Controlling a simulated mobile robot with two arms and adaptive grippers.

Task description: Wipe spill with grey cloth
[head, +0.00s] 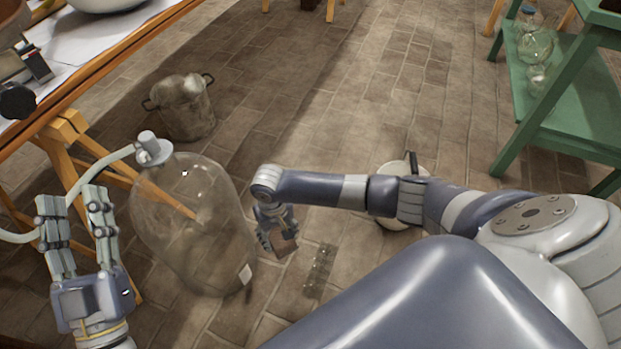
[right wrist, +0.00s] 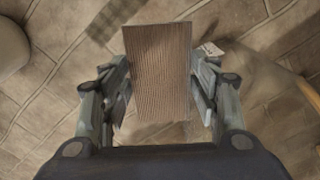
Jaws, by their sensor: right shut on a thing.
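My right gripper (head: 275,232) points down over the tiled floor beside the big glass bottle. It is shut on a flat, ribbed, brownish-grey cloth (head: 284,247). In the right wrist view the cloth (right wrist: 160,70) stands out between the two fingers (right wrist: 160,95) as a stiff-looking rectangle. The spill (head: 319,270) is a darker, glossy patch on the floor, a little right of the cloth and apart from it in the picture. The spill (right wrist: 114,17) also shows at the top left of the right wrist view. My left gripper (head: 72,205) is open and empty, fingers up, at the far left.
The large clear glass bottle (head: 195,235) with a hose stands between my grippers. A metal pot (head: 182,108) stands behind it. A pale bucket (head: 400,190) is partly hidden behind my right arm. A wooden table (head: 95,62) is at left, a green shelf (head: 570,110) at right.

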